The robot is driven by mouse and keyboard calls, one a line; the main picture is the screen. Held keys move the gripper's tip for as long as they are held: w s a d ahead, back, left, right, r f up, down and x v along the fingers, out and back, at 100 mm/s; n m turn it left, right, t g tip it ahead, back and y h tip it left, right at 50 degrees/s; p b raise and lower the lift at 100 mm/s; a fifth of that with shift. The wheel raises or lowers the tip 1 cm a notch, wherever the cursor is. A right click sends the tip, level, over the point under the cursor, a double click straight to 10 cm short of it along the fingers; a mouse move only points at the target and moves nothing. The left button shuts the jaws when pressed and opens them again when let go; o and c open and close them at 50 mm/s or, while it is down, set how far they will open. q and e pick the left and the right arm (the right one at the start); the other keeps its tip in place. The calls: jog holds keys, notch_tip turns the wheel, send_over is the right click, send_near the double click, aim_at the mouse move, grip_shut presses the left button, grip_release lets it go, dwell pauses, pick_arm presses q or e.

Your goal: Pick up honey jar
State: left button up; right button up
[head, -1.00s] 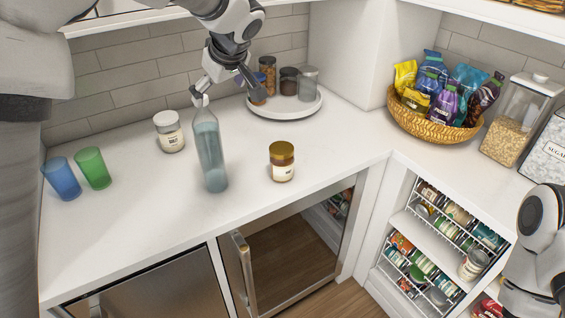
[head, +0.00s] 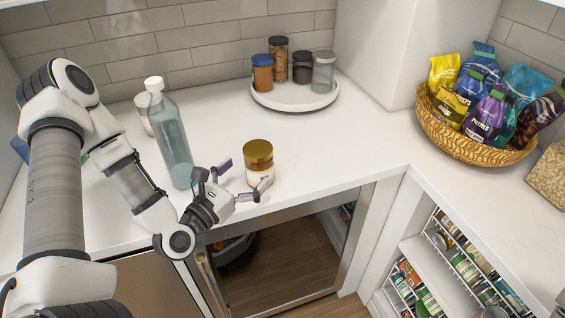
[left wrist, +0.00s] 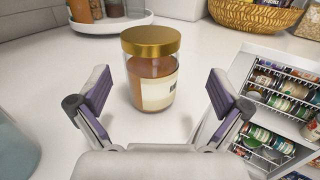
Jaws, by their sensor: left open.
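The honey jar (head: 258,163) has a gold lid, amber contents and a pale label. It stands upright on the white counter near its front edge. My left gripper (head: 243,178) is open and low over the counter, just to the left and front of the jar. In the left wrist view the honey jar (left wrist: 151,72) stands ahead, centred between the two spread purple-padded fingers (left wrist: 158,103) and a little beyond their tips. The fingers do not appear to touch it. My right gripper is not in view.
A tall bottle (head: 170,140) stands just left of my gripper. A round white tray (head: 295,102) with several jars is behind. A wicker basket (head: 470,140) of bags stands at right. The counter (head: 350,150) right of the jar is clear.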

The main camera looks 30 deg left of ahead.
aim_at(251, 172)
pick_arm(q)
jog(key=shift+s+a+f, duration=0.4)
jog(key=shift+a+f, duration=0.05)
jog(key=shift+f, duration=0.2)
jog(key=shift+s+a+f, duration=0.35)
jog(key=shift+a+f, duration=0.05)
jog(key=shift+f, duration=0.2)
jog(key=shift+w+r, duration=0.15)
jog(key=shift+w, duration=0.15)
jog(key=w, duration=0.2)
jog(key=w+d, duration=0.1)
jog(key=w, duration=0.2)
jog(key=shift+w+d+p, duration=0.15)
jog(key=shift+w+p, duration=0.1)
jog(key=shift+p, duration=0.1)
jog(key=shift+w, duration=0.45)
jog(key=shift+c, duration=0.4)
jog(key=c, duration=1.5)
